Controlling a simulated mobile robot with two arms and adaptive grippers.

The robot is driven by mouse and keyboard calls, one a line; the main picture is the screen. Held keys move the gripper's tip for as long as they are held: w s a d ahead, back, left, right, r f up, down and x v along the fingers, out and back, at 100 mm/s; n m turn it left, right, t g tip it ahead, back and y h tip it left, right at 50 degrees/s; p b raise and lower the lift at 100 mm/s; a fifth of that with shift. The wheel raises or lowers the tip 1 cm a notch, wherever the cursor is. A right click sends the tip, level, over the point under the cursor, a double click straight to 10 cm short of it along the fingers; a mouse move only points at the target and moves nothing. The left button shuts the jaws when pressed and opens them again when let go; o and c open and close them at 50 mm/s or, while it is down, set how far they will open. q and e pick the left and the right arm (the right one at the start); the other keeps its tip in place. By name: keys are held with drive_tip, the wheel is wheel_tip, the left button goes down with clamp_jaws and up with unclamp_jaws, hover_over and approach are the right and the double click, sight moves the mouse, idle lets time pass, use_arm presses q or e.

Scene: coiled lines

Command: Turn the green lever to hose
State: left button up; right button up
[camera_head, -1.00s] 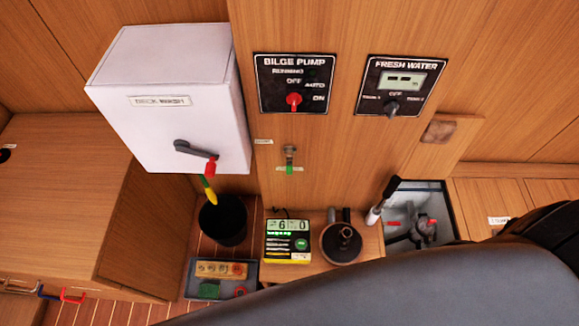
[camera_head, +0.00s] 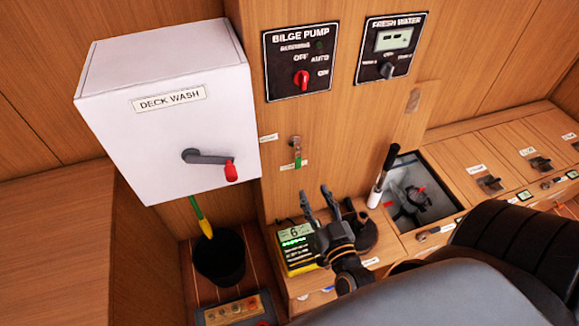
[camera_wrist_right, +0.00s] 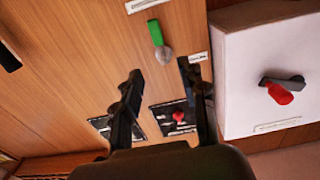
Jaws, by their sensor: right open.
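The green lever (camera_head: 297,157) sits on a small metal valve on the wooden panel, under the bilge pump panel. It hangs straight down, its tip near a small white label (camera_head: 293,165). A second small label (camera_head: 268,138) is to its upper left. Their print is too small to read. My right gripper (camera_head: 317,198) is open and empty, below and slightly right of the lever, fingers pointing up. In the upside-down right wrist view, the green lever (camera_wrist_right: 156,33) shows beyond the open fingertips (camera_wrist_right: 160,70), apart from them. My left gripper is not in view.
A white deck wash box (camera_head: 165,115) with a red-tipped handle juts out left of the lever. Below are a black bucket (camera_head: 219,262), a yellow-black meter (camera_head: 297,246) and an open hatch (camera_head: 415,190) with a pump handle. The panel around the lever is clear.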

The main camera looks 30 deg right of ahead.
approach(299, 160)
drive_tip(key=w, duration=0.1)
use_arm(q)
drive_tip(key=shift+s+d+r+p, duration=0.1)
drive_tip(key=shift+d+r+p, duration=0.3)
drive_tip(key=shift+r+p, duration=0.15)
use_arm(e)
drive_tip(key=x, duration=0.9)
drive_tip(key=shift+w+d, duration=0.15)
drive_tip(key=shift+w, duration=0.15)
drive_tip(key=shift+c, duration=0.6)
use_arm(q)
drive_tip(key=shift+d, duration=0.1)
use_arm(e)
clamp_jaws()
